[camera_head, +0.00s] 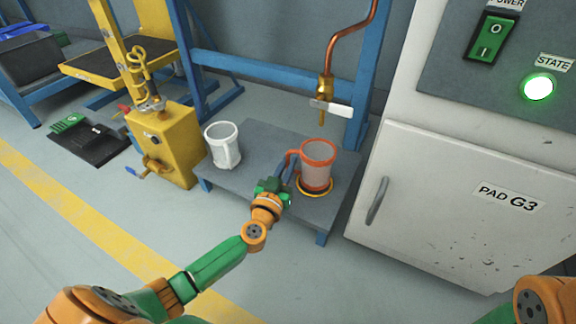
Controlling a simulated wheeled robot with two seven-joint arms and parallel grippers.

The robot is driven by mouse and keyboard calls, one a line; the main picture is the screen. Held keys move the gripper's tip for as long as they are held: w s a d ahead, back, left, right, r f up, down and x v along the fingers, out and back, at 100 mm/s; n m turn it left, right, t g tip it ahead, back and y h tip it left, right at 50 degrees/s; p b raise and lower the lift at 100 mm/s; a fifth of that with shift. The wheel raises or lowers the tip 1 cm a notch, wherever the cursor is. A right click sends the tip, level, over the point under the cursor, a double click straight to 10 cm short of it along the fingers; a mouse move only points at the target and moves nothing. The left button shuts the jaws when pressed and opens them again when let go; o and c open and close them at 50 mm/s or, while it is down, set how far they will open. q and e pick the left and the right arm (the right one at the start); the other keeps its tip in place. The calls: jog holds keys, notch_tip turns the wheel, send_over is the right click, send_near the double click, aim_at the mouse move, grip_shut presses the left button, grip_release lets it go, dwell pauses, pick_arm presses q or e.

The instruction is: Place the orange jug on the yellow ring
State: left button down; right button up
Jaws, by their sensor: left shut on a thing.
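The orange jug (317,167) is upright, with a translucent body, an orange rim and a handle on its left side. It is over the yellow ring (328,192) on the low grey bench (260,142). The ring's edge shows around the jug's base; I cannot tell whether the base touches it. My left gripper (286,169) comes in from the lower left and is shut on the jug's handle. The fingertips are small and partly hidden by the wrist. My right gripper is out of view; only part of my right arm shows at the lower right corner.
A white jug (223,146) stands on the bench's left part. A copper pipe with a brass tap (325,92) hangs above the orange jug. A white cabinet (460,200) stands close on the right. A yellow machine (164,145) is left of the bench.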

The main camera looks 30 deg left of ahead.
pick_arm(q)
jog(key=shift+f+b, duration=0.35)
jog(key=shift+f, duration=0.2)
dwell(0.4)
jog(key=c, duration=0.8)
grip_release()
jog(key=shift+c, duration=0.2)
